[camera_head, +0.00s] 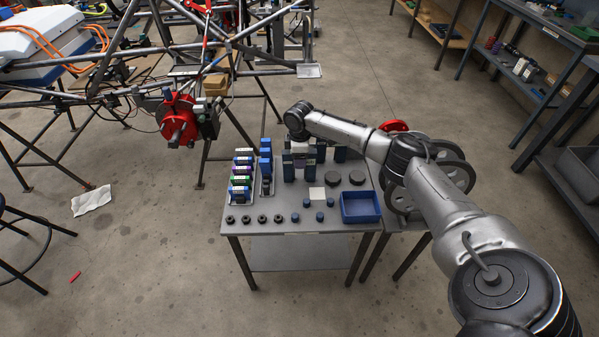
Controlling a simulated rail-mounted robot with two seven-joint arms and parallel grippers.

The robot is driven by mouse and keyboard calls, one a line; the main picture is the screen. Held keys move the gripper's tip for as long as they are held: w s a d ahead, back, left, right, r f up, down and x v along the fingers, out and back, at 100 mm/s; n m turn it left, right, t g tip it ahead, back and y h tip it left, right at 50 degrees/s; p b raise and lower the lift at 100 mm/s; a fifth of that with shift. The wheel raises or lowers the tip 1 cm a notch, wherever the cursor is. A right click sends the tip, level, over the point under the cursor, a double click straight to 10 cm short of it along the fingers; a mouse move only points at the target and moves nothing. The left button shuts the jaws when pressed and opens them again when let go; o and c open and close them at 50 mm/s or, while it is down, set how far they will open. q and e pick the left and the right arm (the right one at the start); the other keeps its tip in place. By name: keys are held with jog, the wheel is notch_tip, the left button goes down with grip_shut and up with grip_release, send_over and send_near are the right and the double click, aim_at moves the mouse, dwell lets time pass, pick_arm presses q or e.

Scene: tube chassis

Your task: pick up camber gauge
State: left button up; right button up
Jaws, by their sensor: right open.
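My right arm comes in from the lower right and reaches over the grey work table (290,225). Its wrist is above the table's back part, and my right gripper (299,150) points down there among several upright dark blue-grey blocks. The gripper is open; its fingertips are small and hard to tell from the blocks. I cannot pick out the camber gauge with certainty; it may be one of the upright items near the gripper, or partly hidden by the arm. My left gripper is not in view.
A blue open bin (378,206) stands at the table's front right. A rack of coloured items (241,180) is at the left, with several black rings along the front edge. Dark discs (357,178) lie mid-table. A tube chassis with a red hub (178,115) stands left; wheels stand right.

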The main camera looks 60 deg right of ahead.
dwell(0.3)
grip_shut()
dwell(0.4)
